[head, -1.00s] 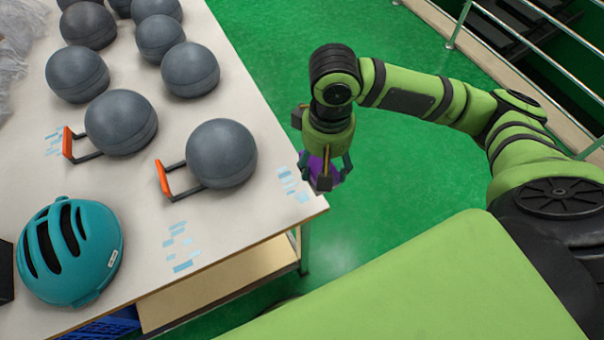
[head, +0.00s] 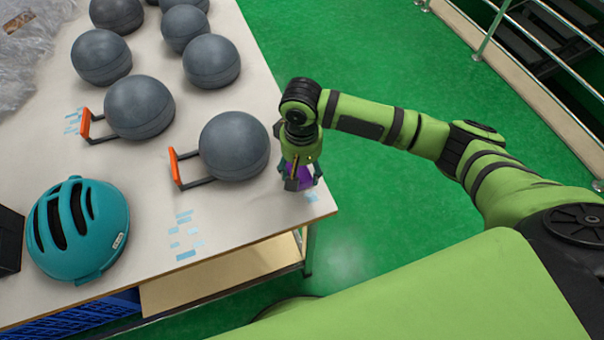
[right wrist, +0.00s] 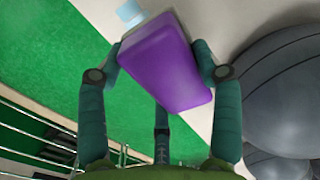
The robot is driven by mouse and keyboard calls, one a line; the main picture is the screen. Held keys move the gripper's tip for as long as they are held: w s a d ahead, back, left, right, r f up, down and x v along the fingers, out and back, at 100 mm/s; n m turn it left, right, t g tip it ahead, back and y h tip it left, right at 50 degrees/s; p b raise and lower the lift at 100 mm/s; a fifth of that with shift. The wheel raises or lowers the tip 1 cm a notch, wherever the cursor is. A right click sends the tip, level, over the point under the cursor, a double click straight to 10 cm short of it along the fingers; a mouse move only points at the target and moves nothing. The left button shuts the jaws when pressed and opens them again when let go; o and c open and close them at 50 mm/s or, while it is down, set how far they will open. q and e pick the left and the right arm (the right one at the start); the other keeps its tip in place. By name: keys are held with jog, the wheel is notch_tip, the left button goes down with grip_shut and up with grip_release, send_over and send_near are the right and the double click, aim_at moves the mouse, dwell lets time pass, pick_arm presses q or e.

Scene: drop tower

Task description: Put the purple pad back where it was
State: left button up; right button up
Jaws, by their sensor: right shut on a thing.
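The purple pad (right wrist: 168,65) is a block with rounded edges, held between the fingers of my right gripper (right wrist: 160,72) in the right wrist view. In the head view my right gripper (head: 299,178) points down over the table's right corner, and only part of the pad (head: 301,173) shows between its fingers. A patch of light blue marks (head: 311,196) lies on the table beside the gripper and partly behind it. It also shows at the pad's edge in the right wrist view (right wrist: 129,11). I cannot tell whether the pad touches the table. My left gripper is not in view.
A grey ball (head: 234,146) with an orange handle (head: 174,166) stands just left of the gripper. Several more grey balls stand behind. A teal helmet (head: 77,230) sits at the front left. Blue marks (head: 185,237) lie on bare table (head: 245,215) at the front.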

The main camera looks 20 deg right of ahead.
aim_at(302, 177)
jog(key=shift+d+f, duration=0.1)
jog(key=shift+f, duration=1.7)
jog(key=shift+s, duration=0.1)
jog(key=o, duration=1)
jog(key=shift+f, duration=0.15)
notch_tip(302, 177, up, 12)
jog(key=shift+r, duration=0.2)
